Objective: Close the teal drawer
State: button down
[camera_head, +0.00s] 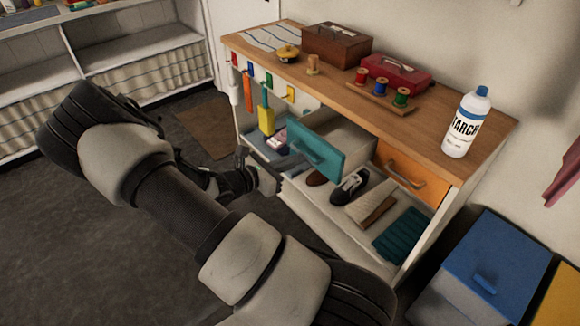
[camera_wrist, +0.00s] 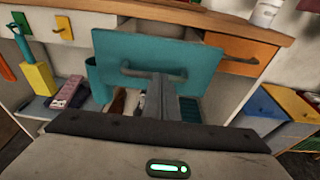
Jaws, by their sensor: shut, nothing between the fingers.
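The teal drawer (camera_head: 316,152) is pulled out from under the wooden top of the workbench. Its front also shows in the wrist view (camera_wrist: 120,58), with a dark bar handle (camera_wrist: 153,72) across it. My gripper (camera_head: 276,181) is in front of the drawer, left of and lower than its front panel in the head view. In the wrist view my gripper (camera_wrist: 160,82) has its fingers together and empty, pointing at the drawer front and overlapping the handle's lower middle. I cannot tell whether they touch.
An orange drawer (camera_head: 402,172) beside the teal one is shut. The bench top (camera_head: 325,75) holds spools, boxes and a white bottle (camera_head: 467,122). Shoes and a brush lie on the shelf below. Blue (camera_head: 497,262) and yellow bins stand at right. The floor at left is open.

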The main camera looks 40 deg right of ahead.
jog(key=r+x, duration=0.1)
jog(key=x, duration=0.3)
jog(key=r+x, duration=0.1)
jog(key=x, duration=0.4)
jog(key=r+x, duration=0.1)
jog(key=x, duration=0.4)
jog(key=shift+d+f+b, duration=0.1)
jog(key=shift+d+b, duration=0.25)
jog(key=shift+d, duration=0.5)
jog(key=shift+d+r, duration=0.1)
jog(key=shift+r, duration=0.2)
jog(key=shift+w+a+p, duration=0.1)
jog(key=shift+a+p, duration=0.25)
jog(key=shift+a, duration=0.05)
jog(key=p+v, duration=0.1)
jog(key=v, duration=0.6)
jog(key=p+v, duration=0.1)
jog(key=v, duration=0.5)
jog(key=shift+a+f, duration=0.15)
jog(key=shift+a, duration=0.25)
